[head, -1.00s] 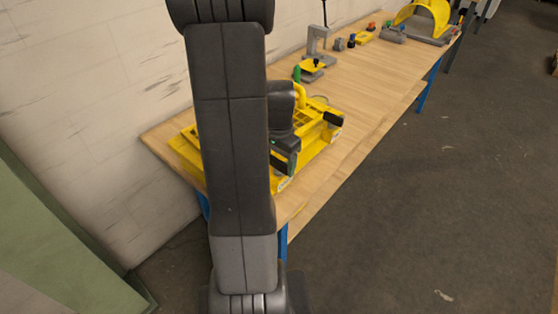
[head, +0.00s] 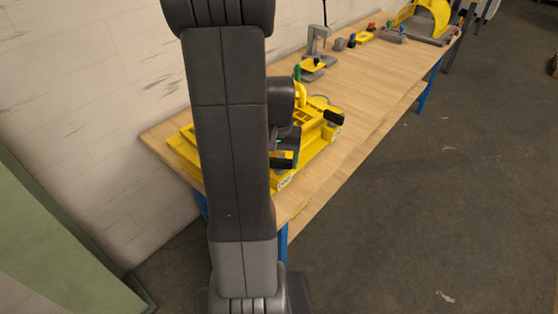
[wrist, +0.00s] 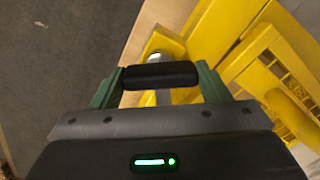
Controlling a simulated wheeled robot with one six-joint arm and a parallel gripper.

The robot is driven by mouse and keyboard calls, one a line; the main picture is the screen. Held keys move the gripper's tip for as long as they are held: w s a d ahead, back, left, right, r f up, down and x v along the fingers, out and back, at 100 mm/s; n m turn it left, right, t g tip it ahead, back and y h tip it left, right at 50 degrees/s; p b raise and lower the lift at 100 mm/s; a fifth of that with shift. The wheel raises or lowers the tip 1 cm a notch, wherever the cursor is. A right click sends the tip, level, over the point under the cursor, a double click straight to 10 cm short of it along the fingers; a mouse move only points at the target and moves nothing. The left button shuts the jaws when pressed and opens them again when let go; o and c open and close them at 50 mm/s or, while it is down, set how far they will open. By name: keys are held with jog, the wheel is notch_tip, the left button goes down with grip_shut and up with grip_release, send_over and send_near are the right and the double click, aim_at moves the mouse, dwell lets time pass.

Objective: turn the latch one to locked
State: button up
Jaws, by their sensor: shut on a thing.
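The yellow chain drive housing (head: 312,152) sits on the near end of the wooden bench. A black latch handle (head: 284,159) is at its near side, partly hidden by my arm. In the wrist view this black handle (wrist: 158,75) lies crosswise between the two green fingers of my gripper (wrist: 158,82), which is shut on it. A grey metal stem (wrist: 163,97) shows under the handle. A second black handle (head: 334,117) sticks out at the housing's right corner, apart from my gripper. The frames show no label telling which handle is latch one.
My arm hides the housing's left middle in the head view. A grey fixture with a yellow piece (head: 313,65), small coloured parts (head: 362,37) and a yellow guard (head: 428,18) stand farther along the bench. Bare bench top (head: 370,85) lies between. A wall borders the left.

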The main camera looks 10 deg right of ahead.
aim_at(279, 159)
jog(key=n, duration=0.5)
jog(key=shift+n+b, duration=0.3)
jog(key=shift+b, duration=0.1)
jog(key=n, duration=0.5)
jog(key=shift+n+b, duration=0.3)
jog(key=o, duration=1)
notch_tip(279, 159, up, 14)
jog(key=shift+f, duration=0.1)
